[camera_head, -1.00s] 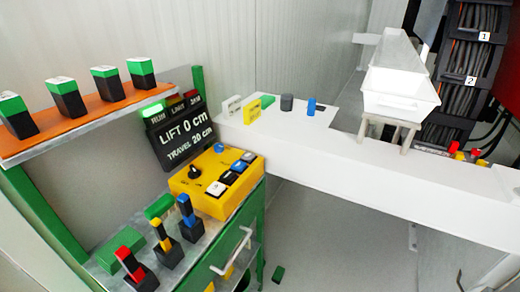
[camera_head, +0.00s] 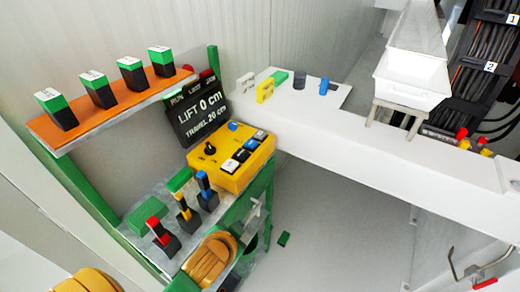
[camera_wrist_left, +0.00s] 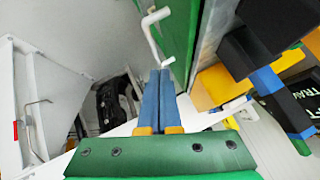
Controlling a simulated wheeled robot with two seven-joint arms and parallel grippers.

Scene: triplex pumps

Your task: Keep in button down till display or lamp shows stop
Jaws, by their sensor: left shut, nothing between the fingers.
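The yellow control box (camera_head: 225,177) sits on the bench, with a black knob (camera_head: 210,149), a blue round button (camera_head: 233,126) and a row of white, blue and black buttons (camera_head: 241,155); their labels are too small to read. The black display (camera_head: 200,115) reads LIFT 0 cm, TRAVEL 20 cm. My left gripper (camera_head: 254,214) is below the box, by the bench front. In the left wrist view its blue fingers (camera_wrist_left: 160,74) are shut, empty, close to a white handle (camera_wrist_left: 153,32).
Red, yellow and blue levers (camera_head: 184,208) stand on the bench left of my gripper. An orange shelf (camera_head: 110,110) with several green-black blocks overhangs behind. A white beam (camera_head: 370,165) carrying a white hopper (camera_head: 412,75) runs right. The floor between is mostly open.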

